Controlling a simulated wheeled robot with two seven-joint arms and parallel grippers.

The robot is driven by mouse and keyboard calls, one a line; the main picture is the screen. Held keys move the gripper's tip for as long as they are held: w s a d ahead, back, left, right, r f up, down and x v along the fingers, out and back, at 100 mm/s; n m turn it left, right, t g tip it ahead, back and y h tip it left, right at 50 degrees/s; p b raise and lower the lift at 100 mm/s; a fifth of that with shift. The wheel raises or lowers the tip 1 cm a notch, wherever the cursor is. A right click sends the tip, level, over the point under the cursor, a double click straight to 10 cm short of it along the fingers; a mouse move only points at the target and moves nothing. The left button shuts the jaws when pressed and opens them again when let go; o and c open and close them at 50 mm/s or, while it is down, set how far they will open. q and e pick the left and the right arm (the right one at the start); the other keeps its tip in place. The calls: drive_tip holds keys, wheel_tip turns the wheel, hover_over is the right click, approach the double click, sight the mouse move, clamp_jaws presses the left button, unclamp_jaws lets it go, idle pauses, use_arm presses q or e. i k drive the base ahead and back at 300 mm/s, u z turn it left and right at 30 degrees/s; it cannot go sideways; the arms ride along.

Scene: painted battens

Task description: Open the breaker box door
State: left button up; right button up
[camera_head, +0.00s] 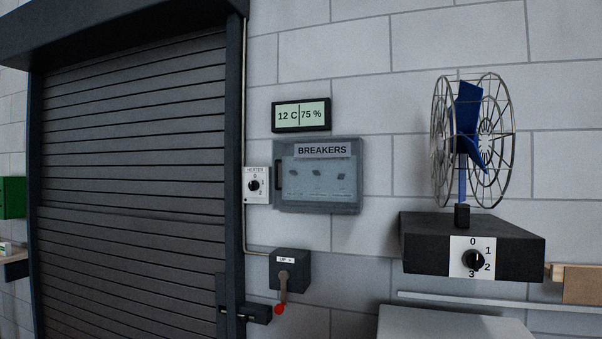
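The breaker box (357,190) is a grey-blue box on the white block wall, near the middle of the view, with a "BREAKERS" label at its top. Its door (320,196) looks closed. It has a see-through pane, and several small dark switches show behind it. A dark upright strip, perhaps a handle, is at the door's left side. Neither of my grippers shows in the head view.
A heater dial (257,185) sits just left of the box, and a display (301,115) hangs above. Below is a switch box (290,269) with a red-tipped lever. A caged fan (467,130) stands at right on a dark base (426,249). A roller shutter (130,170) fills the left.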

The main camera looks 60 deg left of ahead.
sight(341, 149)
drive_tip(key=u, duration=0.55)
drive_tip(key=i, duration=1.05)
drive_tip(key=u, duration=0.8)
